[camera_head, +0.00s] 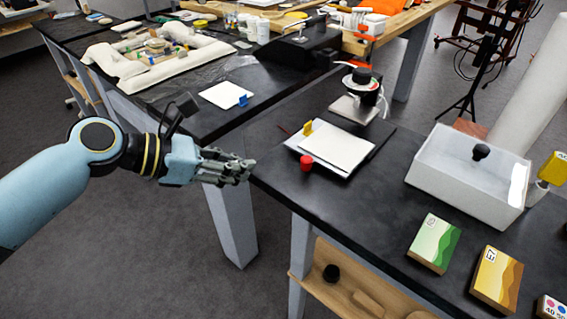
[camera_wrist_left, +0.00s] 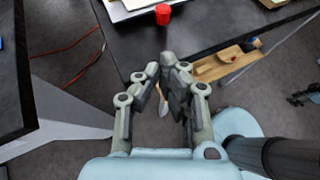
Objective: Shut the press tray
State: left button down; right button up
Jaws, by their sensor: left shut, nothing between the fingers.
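My left gripper (camera_head: 247,170) is shut and empty in the gap between the two dark tables, just left of the near table's corner. In the left wrist view its fingertips (camera_wrist_left: 174,64) meet with nothing between them. No part is clearly recognisable as the press tray. A flat stack of white sheets (camera_head: 338,150) lies on the near table, with a yellow clip (camera_head: 308,128) at its back edge. A red cylinder (camera_head: 306,162) stands at its front left; it also shows in the left wrist view (camera_wrist_left: 163,15). My gripper touches none of these. My right gripper is out of view.
A black-topped device with a metal plate (camera_head: 354,108) stands behind the sheets. A white translucent box (camera_head: 468,185) and coloured boxes (camera_head: 434,243) stand to the right.

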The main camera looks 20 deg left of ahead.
aim_at(321, 141)
pick_arm(q)
jog(key=x, duration=0.6)
jog(key=shift+r, duration=0.1)
jog(key=shift+w+d+r, duration=0.1)
jog(key=shift+w+d, duration=0.7)
jog(key=shift+d, duration=0.05)
jog(key=shift+w+d, duration=0.45)
jog(key=w+d, duration=0.1)
jog(key=w, duration=0.2)
jog(key=w+d, duration=0.1)
jog(key=w, duration=0.2)
jog(key=w+d, duration=0.1)
jog(key=w, duration=0.2)
jog(key=shift+d, duration=0.1)
